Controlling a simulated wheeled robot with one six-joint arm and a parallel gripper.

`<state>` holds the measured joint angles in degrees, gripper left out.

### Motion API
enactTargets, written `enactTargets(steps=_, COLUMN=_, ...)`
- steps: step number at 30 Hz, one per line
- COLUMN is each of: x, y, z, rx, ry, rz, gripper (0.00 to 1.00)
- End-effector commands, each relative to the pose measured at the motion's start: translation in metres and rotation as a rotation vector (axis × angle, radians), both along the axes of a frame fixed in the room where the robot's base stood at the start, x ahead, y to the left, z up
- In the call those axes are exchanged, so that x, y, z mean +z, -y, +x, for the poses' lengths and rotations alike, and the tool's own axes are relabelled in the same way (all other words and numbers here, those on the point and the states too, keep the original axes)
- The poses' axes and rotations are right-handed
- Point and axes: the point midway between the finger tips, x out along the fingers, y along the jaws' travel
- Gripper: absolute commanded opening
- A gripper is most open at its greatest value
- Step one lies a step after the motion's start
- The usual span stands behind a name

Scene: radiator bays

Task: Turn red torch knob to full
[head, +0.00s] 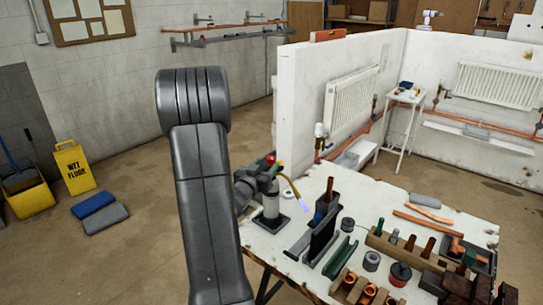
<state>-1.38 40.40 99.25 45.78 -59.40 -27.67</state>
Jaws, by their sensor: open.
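The torch (271,205) stands upright on the near left part of the white workbench, with a grey cylinder and a dark base. Its red knob (270,160) is at the top, and a brass tube curves right and down to a small blue flame (303,207). My gripper (266,174) is open at the torch's upper part, close to the red knob. My arm hides part of it, and I cannot tell whether it touches the knob.
Right of the torch are a dark upright holder (322,235), a green trough (341,257) and several copper fittings. A white partition (300,100) stands behind the bench. A yellow wet-floor sign (74,167) and mop bucket (30,194) stand on the floor at left.

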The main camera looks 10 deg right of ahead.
Motion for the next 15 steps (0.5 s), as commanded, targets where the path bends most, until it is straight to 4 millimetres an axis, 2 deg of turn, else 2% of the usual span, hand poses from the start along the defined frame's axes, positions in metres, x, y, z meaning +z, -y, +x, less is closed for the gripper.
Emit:
enactTargets(steps=3, x=0.002, y=0.015, z=0.018, rx=-0.002, ry=-0.001, rz=0.001, gripper=0.49)
enactTargets(steps=7, x=0.002, y=0.024, z=0.033, rx=0.0, ry=-0.001, rz=0.001, gripper=0.49)
enactTargets(steps=15, x=0.0, y=0.031, z=0.043, rx=0.001, ry=0.001, rz=0.001, gripper=0.49)
